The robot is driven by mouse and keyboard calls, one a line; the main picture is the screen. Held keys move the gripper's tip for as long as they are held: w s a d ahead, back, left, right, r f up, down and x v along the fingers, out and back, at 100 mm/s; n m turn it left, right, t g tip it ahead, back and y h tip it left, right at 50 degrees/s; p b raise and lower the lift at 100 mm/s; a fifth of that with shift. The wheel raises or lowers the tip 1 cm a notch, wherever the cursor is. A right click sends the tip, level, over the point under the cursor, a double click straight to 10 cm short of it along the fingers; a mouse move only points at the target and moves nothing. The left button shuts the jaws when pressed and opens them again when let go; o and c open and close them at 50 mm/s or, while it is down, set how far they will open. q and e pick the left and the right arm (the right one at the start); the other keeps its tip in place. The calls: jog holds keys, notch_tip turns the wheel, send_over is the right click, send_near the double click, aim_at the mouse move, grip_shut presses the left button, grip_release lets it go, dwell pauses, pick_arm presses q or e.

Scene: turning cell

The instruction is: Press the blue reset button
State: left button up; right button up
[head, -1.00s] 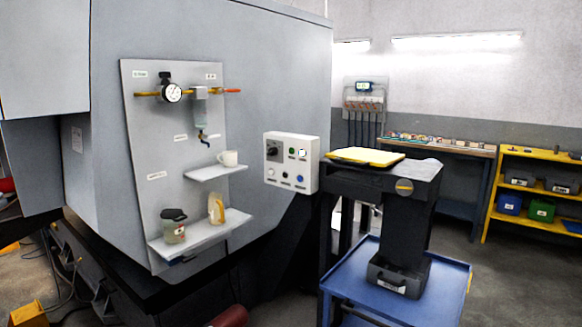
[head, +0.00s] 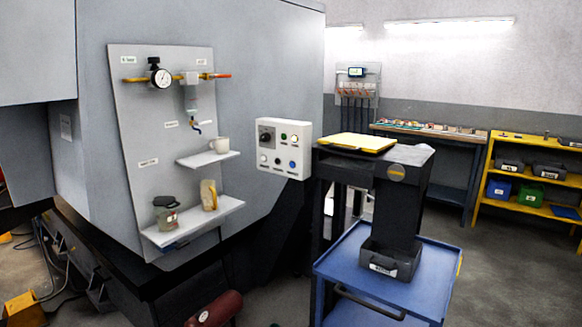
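A white control box (head: 284,149) is mounted on the grey machine's side, right of the panel with the gauge. Its blue button (head: 292,165) sits in the lower right of the box face. A black rotary knob (head: 266,137) is at its upper left, and several other small round buttons or lamps share the face. Neither of my grippers shows in the head view, and nothing covers the box.
A blue cart (head: 374,272) and a dark stand (head: 402,205) with a yellow item (head: 356,142) on top stand close right of the box. A red cylinder (head: 215,309) lies low in front.

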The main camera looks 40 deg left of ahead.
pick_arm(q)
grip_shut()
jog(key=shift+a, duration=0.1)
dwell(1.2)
